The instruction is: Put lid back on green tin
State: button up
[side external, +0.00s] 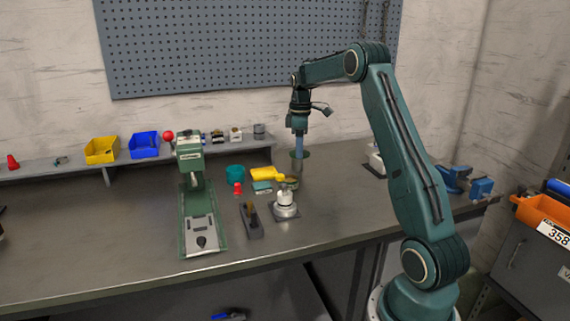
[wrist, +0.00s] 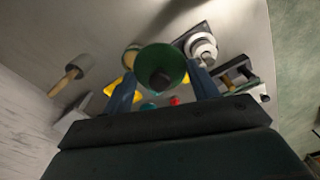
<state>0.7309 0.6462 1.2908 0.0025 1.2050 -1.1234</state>
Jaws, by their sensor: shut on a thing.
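My gripper (wrist: 162,88) is shut on a round green lid with a dark knob (wrist: 162,68). One finger shows on each side of the lid in the wrist view. In the side view my gripper (side external: 299,153) points straight down above the back right of the bench, with the green rim of the lid (side external: 307,154) around the fingertips. A grey-brown shape (side external: 298,171) shows right below it; I cannot tell whether it is the tin or whether the lid touches it. In the wrist view a beige round thing (wrist: 130,57) is partly hidden behind the lid.
A white knobbed piece on a base (side external: 285,205) stands in front. A yellow thing (side external: 264,174), a teal round container (side external: 235,172), a red piece (side external: 238,188) and a dark block (side external: 250,220) lie left. The green press (side external: 190,150) is farther left. The bench's right front (side external: 350,215) is clear.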

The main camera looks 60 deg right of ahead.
jog(key=w+d+f, duration=0.5)
jog(key=w, duration=0.1)
jog(key=shift+d+f, duration=0.15)
jog(key=shift+f, duration=0.1)
jog(key=shift+f, duration=0.25)
jog(key=shift+f, duration=2.95)
jog(key=shift+f, duration=0.15)
dwell(0.4)
jog(key=o, duration=1.4)
jog(key=shift+r, duration=3.5)
